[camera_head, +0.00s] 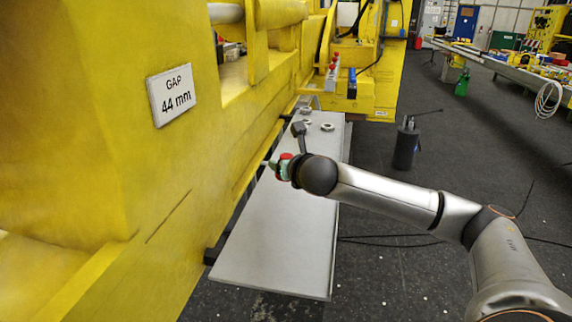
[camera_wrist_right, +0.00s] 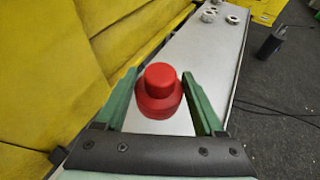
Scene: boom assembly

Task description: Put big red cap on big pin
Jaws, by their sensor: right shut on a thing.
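The big red cap (camera_wrist_right: 160,90) is a stepped red cylinder, held between the green fingers of my right gripper (camera_wrist_right: 160,74). In the head view the right gripper (camera_head: 273,166) is above the grey table, close to the yellow boom wall, and a little of the red cap (camera_head: 286,157) shows beside its green fingers. The cap is apart from the wall. I cannot make out the big pin for certain in either view. My left gripper is not in view.
The long grey table (camera_head: 275,235) runs along the yellow boom (camera_head: 110,150), mostly bare. Several metal rings (camera_head: 327,127) lie at its far end. A sign (camera_head: 171,94) reads "GAP 44 mm". A dark canister (camera_head: 406,147) stands on the floor to the right.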

